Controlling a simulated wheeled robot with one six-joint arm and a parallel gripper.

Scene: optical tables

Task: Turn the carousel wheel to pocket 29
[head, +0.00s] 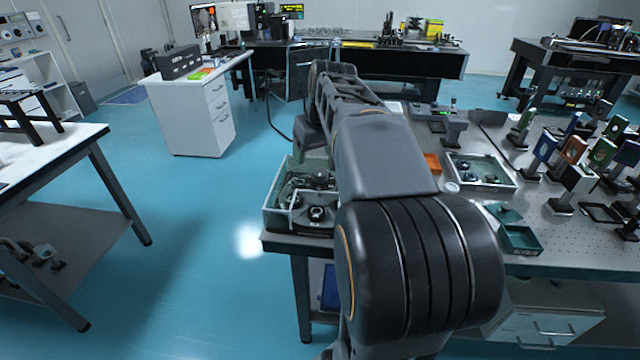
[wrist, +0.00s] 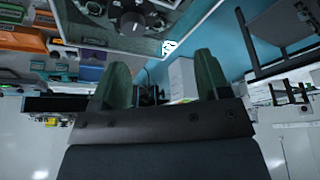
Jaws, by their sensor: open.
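I cannot make out a carousel wheel or any pocket numbers in either view. My gripper (wrist: 162,78) shows in the wrist view with two green fingers standing wide apart. It is open and nothing is between the fingers. The wrist picture looks upside down, with the floor and a tray (wrist: 110,43) of dark round parts at its top, beyond the fingers. In the head view my arm fills the middle and covers part of the table, and the gripper's fingertips cannot be made out clearly.
A clear-walled tray (head: 277,218) with dark round parts sits at the left corner of the perforated optical table (head: 588,262). A second tray (head: 483,188), a green bin (head: 520,240) and several optic mounts stand to the right. Blue floor (head: 210,260) is free on the left.

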